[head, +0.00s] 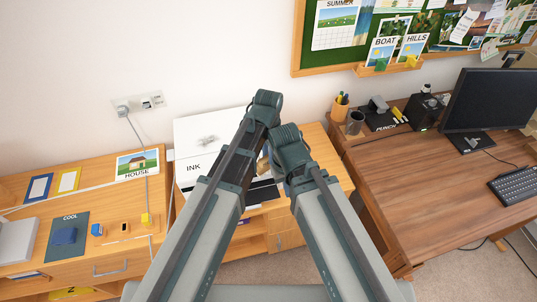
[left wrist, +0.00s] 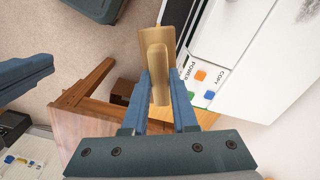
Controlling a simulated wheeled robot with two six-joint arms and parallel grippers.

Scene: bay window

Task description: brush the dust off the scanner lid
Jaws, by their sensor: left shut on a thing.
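The white scanner (head: 190,130) stands on a wooden cabinet against the wall in the head view. In the left wrist view the scanner (left wrist: 225,30) is at the right, with POWER and COPY labels and coloured buttons; a bit of dust (left wrist: 307,10) shows at the top right corner. My left gripper (left wrist: 160,78) is shut on a tan wooden brush (left wrist: 153,42), close to the scanner's edge in that view. My arms hide most of the brush in the head view. A blue finger-like part (left wrist: 22,78) shows at the left wrist view's left edge.
A left desk holds a HOUSE picture (head: 138,164), a COOL mat (head: 66,232) and small blocks. A right desk (head: 420,180) holds a monitor (head: 490,98), a keyboard (head: 515,184) and a pencil cup (head: 341,108). A pin board (head: 297,45) hangs above. My arms cross the middle.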

